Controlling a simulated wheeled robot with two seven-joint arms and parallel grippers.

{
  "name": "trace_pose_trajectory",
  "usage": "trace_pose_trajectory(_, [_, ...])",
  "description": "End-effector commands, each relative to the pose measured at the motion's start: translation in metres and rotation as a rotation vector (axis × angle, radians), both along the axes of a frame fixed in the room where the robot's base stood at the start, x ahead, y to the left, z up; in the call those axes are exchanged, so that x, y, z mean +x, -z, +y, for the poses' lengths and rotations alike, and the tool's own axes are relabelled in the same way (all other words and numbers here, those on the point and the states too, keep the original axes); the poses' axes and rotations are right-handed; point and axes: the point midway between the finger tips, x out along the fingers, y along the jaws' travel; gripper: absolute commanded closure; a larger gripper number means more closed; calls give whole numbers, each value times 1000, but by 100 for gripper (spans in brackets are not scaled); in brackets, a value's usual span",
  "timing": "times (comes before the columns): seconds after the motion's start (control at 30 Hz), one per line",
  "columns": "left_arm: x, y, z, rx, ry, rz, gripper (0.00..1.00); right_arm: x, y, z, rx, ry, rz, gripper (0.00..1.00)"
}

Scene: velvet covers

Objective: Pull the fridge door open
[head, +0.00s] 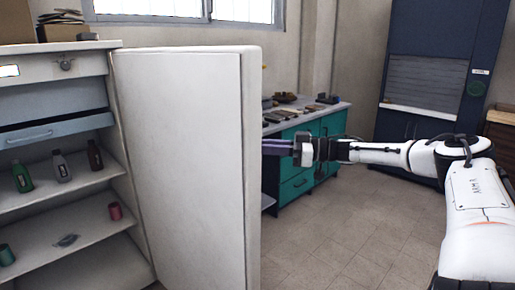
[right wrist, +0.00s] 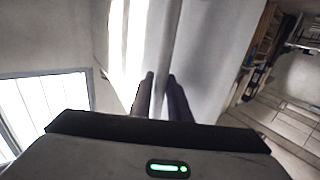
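The fridge door (head: 180,160) is a tall white panel standing swung out from the fridge body (head: 75,47), whose shelves are exposed. My right gripper (head: 264,146) is at the door's outer edge, about halfway up. Its dark fingers point left at that edge; I cannot tell whether they touch it. In the right wrist view, the fingers (right wrist: 160,76) are a narrow gap apart, with the pale door (right wrist: 210,45) beyond them. Nothing is clearly held between them. No handle can be made out. My left gripper is not in view.
Inside the fridge, shelves hold a green bottle (head: 22,177), other bottles and small spools, below a grey drawer (head: 55,130). A teal cabinet (head: 300,178) with items on its top stands behind my right gripper. A dark blue cabinet (head: 440,50) is at the back. The floor (head: 350,240) is clear.

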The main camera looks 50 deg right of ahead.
Motion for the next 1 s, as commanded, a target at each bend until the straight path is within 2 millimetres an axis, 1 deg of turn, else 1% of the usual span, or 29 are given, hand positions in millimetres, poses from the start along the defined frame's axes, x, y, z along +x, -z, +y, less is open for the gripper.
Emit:
trace_pose_trajectory(0.03, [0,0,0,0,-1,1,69,0,0,0,0,0,0,74])
trace_pose_trajectory(0.07, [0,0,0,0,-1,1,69,0,0,0,0,0,0,69])
trace_pose_trajectory(0.1, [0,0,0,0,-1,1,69,0,0,0,0,0,0,67])
trace_pose_trajectory(0.33, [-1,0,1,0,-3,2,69,0,-1,1,0,-2,-1,67])
trace_pose_trajectory(0.47, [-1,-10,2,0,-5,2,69,-6,-5,-4,1,1,-3,67])
trace_pose_trajectory(0.67, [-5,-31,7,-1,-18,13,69,-26,-9,-15,5,1,-2,67])
trace_pose_trajectory(0.87, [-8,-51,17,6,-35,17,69,-53,-6,-30,3,1,2,67])
trace_pose_trajectory(1.0, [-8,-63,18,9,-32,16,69,-73,-3,-42,1,1,2,67])
